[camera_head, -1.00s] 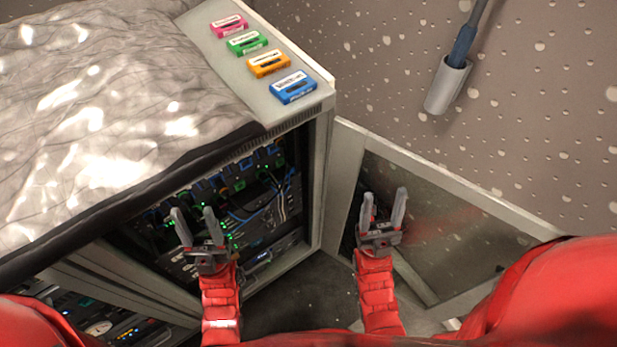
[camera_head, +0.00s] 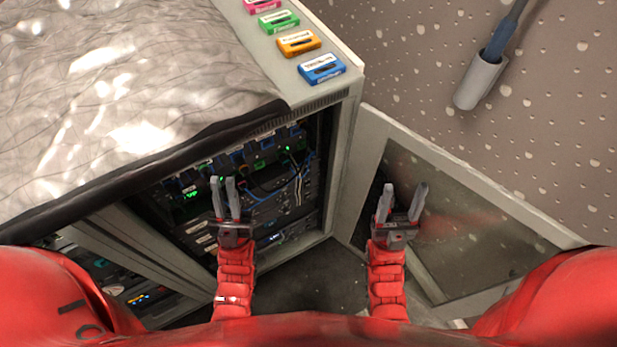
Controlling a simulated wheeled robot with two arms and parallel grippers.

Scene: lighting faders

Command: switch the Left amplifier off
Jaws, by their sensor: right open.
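The open rack cabinet (camera_head: 345,135) holds rows of dark devices (camera_head: 265,195) with green and blue lights and cables. No label reading Left amplifier is legible, so I cannot tell which unit it is. My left gripper (camera_head: 225,183) is in front of the rack opening, fingers pointing up and a narrow gap between them, holding nothing visible. It hides part of the devices behind it; I cannot tell whether it touches any. My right gripper (camera_head: 404,190) is open and empty in front of the cabinet's glass door (camera_head: 480,240).
The glass door stands swung open to the right. A crumpled grey cover (camera_head: 120,90) lies on the cabinet top, beside coloured labelled blocks, including a blue one (camera_head: 321,69). A grey cylindrical holder (camera_head: 480,82) is at upper right. Another equipment bay (camera_head: 120,285) is at lower left.

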